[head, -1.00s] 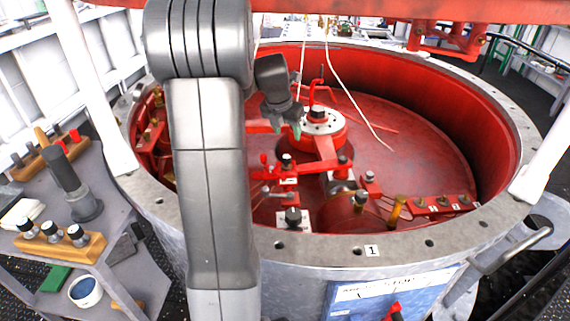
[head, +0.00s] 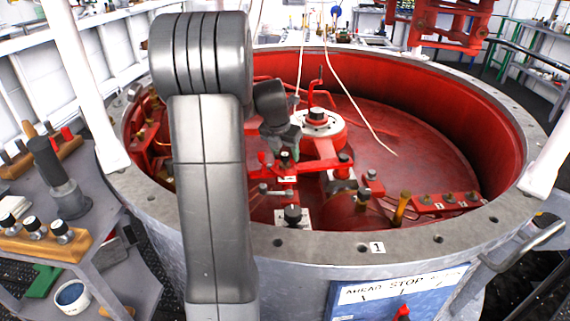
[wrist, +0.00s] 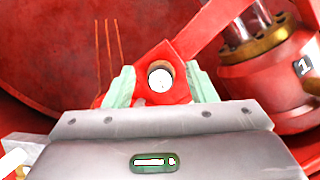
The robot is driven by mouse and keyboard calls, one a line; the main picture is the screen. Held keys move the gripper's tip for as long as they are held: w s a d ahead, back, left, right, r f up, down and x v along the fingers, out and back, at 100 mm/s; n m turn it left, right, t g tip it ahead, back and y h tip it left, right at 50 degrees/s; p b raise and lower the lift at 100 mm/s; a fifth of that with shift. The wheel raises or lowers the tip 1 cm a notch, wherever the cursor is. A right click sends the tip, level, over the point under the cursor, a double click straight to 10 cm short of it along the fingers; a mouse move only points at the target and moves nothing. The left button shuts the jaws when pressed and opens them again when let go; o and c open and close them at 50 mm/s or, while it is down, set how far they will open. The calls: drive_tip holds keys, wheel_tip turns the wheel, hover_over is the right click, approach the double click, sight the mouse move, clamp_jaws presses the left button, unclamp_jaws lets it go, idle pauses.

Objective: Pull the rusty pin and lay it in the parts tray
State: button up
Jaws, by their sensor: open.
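In the wrist view, a round pin (wrist: 160,78) with a pale, bright end and a brown, rusty-looking side stands in a red bracket (wrist: 178,60). My gripper (wrist: 162,88) is open, with its pale green fingers apart on the left and right of the pin. I cannot tell whether either finger touches it. In the head view my gripper (head: 283,143) is low inside the red drum, left of the central hub, and hides what is directly behind it. I cannot pick out a parts tray with certainty in either view.
The drum's grey rim (head: 320,244) surrounds the work area. Red levers and brass-coloured posts (head: 401,208) stand to the right of my gripper. A white cord (head: 350,95) hangs into the drum.

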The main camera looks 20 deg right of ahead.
sight(285, 154)
drive_tip(key=shift+c, duration=0.4)
drive_tip(key=c, duration=1)
drive_tip(key=shift+r, duration=0.1)
drive_tip(key=shift+r, duration=0.1)
drive_tip(key=shift+r+p, duration=2.6)
drive_tip(key=shift+p, duration=0.15)
